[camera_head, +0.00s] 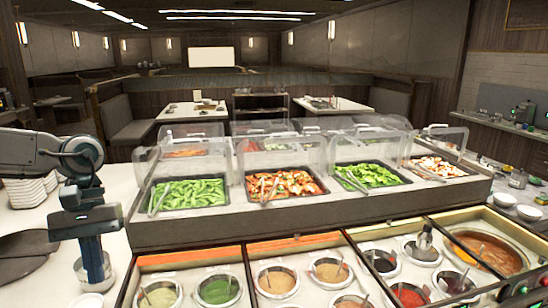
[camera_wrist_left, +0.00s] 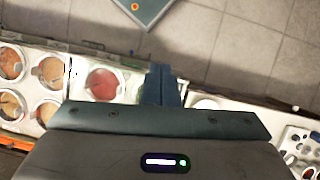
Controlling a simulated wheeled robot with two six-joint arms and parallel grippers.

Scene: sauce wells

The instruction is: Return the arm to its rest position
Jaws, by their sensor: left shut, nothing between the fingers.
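My left arm (camera_head: 45,152) comes in from the left edge in the head view, its wrist bent so the gripper points down. My left gripper (camera_head: 97,280) hangs over the pale counter left of the sauce wells. Its fingers are together and nothing shows between them. In the left wrist view the closed fingers (camera_wrist_left: 162,72) stick out past the gripper body, with sauce wells to their left and grey floor tiles beyond. A pale round container shows right behind the fingertips in the head view; I cannot tell whether they touch it. My right gripper is not in view.
Sauce wells (camera_head: 220,289) fill the front counter, right of my left gripper. Behind them stands a food bar with clear covers (camera_head: 290,152) and trays of vegetables (camera_head: 189,193). A stack of white plates (camera_head: 27,192) stands at the left. White bowls (camera_head: 529,212) sit at the right.

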